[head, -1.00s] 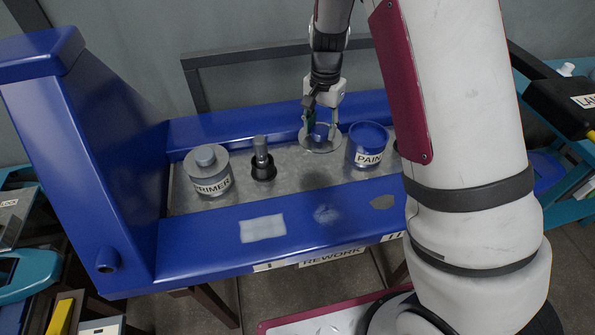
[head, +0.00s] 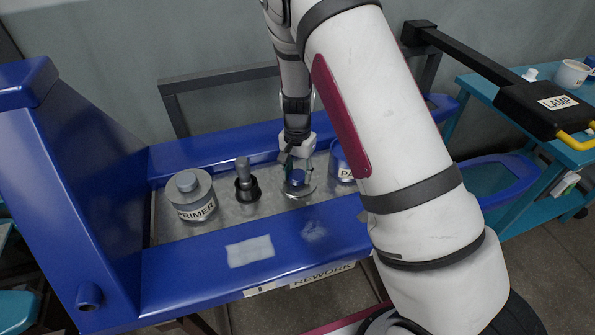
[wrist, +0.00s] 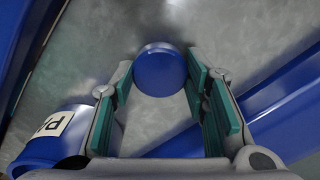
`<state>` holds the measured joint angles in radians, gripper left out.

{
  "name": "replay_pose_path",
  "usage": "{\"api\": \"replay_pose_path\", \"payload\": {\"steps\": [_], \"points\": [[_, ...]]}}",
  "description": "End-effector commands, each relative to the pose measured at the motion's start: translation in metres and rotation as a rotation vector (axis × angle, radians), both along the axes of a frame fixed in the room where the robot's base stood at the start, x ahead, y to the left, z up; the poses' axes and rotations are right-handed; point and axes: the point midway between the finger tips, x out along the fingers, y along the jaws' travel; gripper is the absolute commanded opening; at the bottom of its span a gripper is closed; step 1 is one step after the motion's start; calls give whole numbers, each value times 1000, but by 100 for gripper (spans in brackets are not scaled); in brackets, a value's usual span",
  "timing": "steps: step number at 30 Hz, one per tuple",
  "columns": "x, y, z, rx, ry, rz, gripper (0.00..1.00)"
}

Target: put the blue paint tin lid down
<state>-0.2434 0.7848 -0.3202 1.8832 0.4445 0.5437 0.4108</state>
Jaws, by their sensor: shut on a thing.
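The lid (head: 306,191) shows in the head view as a grey disc with a blue round knob (head: 297,179) on top. My gripper (head: 297,174) points down and is shut on the knob, with the disc low over the metal bench top. I cannot tell whether the disc touches the top. In the wrist view the blue knob (wrist: 160,70) sits between the green-padded fingers. The blue paint tin (head: 338,168) stands just right of the lid, partly hidden by my arm. It also shows at lower left in the wrist view (wrist: 40,155).
A grey primer tin (head: 192,208) and a dark stand with a grey knobbed piece (head: 246,187) are left of the lid. Raised blue rails (head: 200,262) edge the bench. Some bare metal (head: 225,222) lies in front.

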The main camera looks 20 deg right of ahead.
Motion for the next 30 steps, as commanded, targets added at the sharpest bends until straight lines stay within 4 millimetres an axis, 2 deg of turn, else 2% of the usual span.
{"api": "replay_pose_path", "payload": {"steps": [7,8,10,22,26,30], "points": [[0,0,-3,0,0,0,13],[0,0,-3,-1,-1,0,46],[0,0,-2,-1,-1,0,61],[0,0,3,0,-1,0,61],[1,0,19,1,-5,1,61],[1,1,48,1,-6,1,61]]}}
